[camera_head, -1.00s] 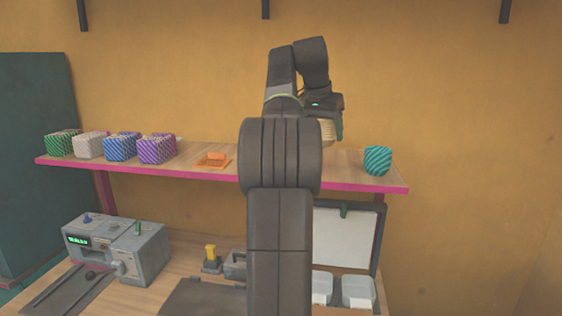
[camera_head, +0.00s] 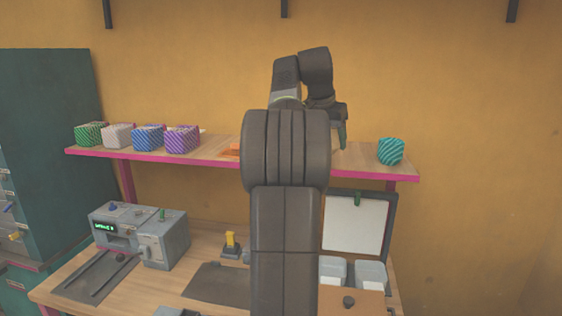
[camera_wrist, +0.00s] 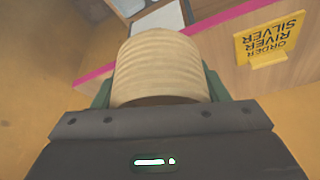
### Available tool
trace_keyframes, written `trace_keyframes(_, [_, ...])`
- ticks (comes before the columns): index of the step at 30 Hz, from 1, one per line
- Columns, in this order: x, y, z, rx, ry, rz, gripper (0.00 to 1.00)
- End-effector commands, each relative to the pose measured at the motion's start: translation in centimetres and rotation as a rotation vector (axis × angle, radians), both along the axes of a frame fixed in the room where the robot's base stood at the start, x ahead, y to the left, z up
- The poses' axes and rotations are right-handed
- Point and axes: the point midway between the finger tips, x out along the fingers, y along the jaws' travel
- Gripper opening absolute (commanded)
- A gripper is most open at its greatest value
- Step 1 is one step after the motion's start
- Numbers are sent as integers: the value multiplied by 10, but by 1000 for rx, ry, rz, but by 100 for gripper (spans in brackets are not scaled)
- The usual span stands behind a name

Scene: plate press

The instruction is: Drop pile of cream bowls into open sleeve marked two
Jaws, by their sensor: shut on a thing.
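A pile of cream bowls (camera_wrist: 160,68), nested into a ribbed drum shape, fills the middle of the wrist view. My gripper (camera_wrist: 158,88) is shut on it, with a green finger on each side. In the head view my gripper (camera_head: 340,136) is in front of the right part of the shelf, and the bowls are hidden there. I cannot pick out a sleeve marked two in either view; no such mark is readable.
The pink-edged shelf (camera_head: 225,162) holds several striped blocks (camera_head: 148,139) at left and a teal striped cup (camera_head: 390,151) at right. Below are a grey machine (camera_head: 150,238), white tubs (camera_head: 370,274) and an upright white panel (camera_head: 352,226). A yellow sign (camera_wrist: 268,40) reads ORDER RIVER SILVER.

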Motion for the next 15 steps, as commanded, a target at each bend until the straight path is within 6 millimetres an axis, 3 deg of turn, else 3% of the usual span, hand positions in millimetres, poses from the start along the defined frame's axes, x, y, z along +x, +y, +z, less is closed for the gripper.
trace_keyframes(5, [-5, 9, -30, 1, 4, 40, 41])
trace_keyframes(8, [-10, 17, -58, 0, 7, 79, 41])
trace_keyframes(15, [-23, 40, -141, 0, 9, 192, 41])
